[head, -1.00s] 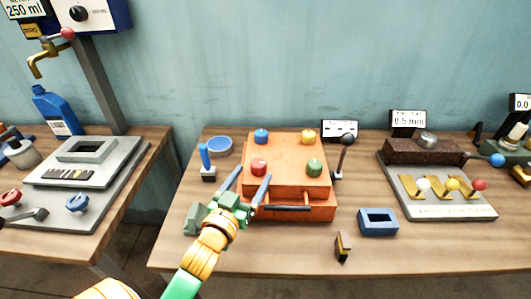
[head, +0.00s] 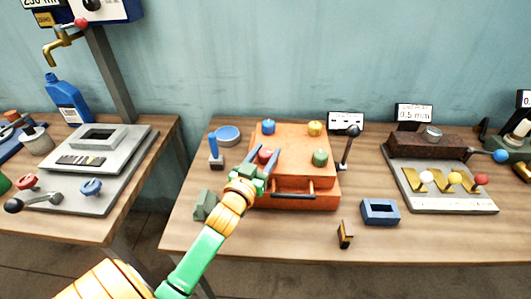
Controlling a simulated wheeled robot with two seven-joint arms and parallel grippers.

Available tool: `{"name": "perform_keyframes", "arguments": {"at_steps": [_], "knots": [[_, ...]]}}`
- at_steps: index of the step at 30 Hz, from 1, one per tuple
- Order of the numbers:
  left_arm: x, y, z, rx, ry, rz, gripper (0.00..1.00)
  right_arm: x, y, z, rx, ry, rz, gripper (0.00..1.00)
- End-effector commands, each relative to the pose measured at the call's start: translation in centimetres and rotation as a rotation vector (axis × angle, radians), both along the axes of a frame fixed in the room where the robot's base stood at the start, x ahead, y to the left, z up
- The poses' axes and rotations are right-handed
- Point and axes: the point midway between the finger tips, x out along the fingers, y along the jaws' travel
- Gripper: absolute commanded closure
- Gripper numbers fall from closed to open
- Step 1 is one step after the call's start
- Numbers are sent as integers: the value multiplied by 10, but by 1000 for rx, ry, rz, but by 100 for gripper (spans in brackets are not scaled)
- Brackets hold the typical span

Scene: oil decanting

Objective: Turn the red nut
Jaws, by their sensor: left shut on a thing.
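The red nut (head: 265,156) sits on the front left of the orange box (head: 293,155). Blue (head: 268,127), yellow (head: 315,128) and green (head: 320,157) nuts stand at the box's other corners. My left gripper (head: 264,155) reaches over the box's front left, with its two blue-grey fingers on either side of the red nut and shut on it. The fingers partly hide the nut. My right gripper is not in view.
A black-knobbed lever (head: 348,145) stands right of the box, and a blue-handled tool (head: 214,150) stands left. A blue hollow block (head: 380,211) and a small dark-and-tan piece (head: 345,234) lie in front. The table's front right is clear.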

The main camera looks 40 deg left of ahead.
Motion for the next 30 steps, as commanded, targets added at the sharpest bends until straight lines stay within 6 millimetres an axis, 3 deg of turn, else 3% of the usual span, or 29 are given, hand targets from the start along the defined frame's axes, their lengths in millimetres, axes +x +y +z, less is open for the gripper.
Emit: {"name": "perform_keyframes", "arguments": {"at_steps": [5,12,26,27,30], "knots": [[1,1,3,13,6,-131,100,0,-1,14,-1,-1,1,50],[1,0,-1,8,2,-333,100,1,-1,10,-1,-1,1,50],[0,1,0,0,0,-389,100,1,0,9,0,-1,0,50],[0,1,0,0,0,-389,41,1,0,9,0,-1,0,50],[0,1,0,0,0,-389,19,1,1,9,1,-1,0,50]]}}
